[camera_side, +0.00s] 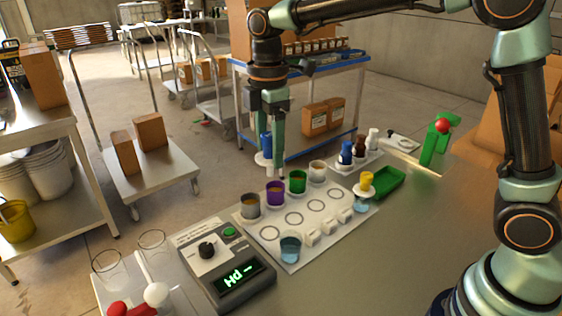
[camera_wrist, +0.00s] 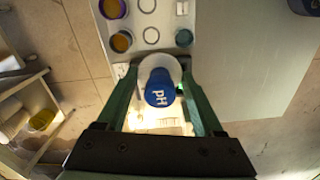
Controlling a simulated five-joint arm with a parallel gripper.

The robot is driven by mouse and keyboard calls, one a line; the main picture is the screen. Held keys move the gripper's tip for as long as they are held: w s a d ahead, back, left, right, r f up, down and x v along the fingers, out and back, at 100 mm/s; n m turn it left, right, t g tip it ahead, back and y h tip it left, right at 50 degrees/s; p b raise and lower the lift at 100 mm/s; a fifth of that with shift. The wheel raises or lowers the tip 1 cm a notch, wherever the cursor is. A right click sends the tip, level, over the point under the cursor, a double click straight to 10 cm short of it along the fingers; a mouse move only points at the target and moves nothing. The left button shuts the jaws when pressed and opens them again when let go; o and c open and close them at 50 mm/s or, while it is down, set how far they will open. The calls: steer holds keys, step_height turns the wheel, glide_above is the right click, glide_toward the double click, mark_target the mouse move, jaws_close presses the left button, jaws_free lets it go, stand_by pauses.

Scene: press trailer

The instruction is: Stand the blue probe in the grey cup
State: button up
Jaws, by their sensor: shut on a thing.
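My gripper (camera_side: 272,138) is shut on the blue probe (camera_side: 265,144), which has a white collar below its blue top. The wrist view shows the probe's blue top marked "pH" (camera_wrist: 160,88) between my fingers (camera_wrist: 163,92). In the side view the probe is held up in the air, roughly upright, above and behind the row of cups. The grey cup (camera_side: 250,204) stands at the left end of that row on the white board, holding brownish liquid. In the wrist view the grey cup (camera_wrist: 121,42) is ahead and left of the probe, apart from it.
Purple (camera_side: 275,196), green (camera_side: 297,184) and white (camera_side: 317,174) cups stand beside the grey one. A teal cup (camera_side: 290,250) is at the board's front. The pH meter (camera_side: 228,268) stands at left front. A rack with bottles (camera_side: 346,155) and a green tray (camera_side: 388,182) are right.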

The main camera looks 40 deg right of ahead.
steer(key=shift+w+d+f, duration=0.2)
steer(key=shift+w+f, duration=1.5)
steer(key=shift+f, duration=0.95)
steer(key=shift+w+d+f, duration=0.15)
steer(key=shift+w+f, duration=1.5)
steer(key=shift+f, duration=0.95)
steer(key=shift+w+d+f, duration=0.2)
steer(key=shift+w+f, duration=1.5)
steer(key=shift+f, duration=0.95)
steer(key=shift+f, duration=0.6)
steer(key=o, duration=1.1)
steer(key=shift+o, duration=0.2)
step_height(320, 180, up, 11)
step_height(320, 180, up, 9)
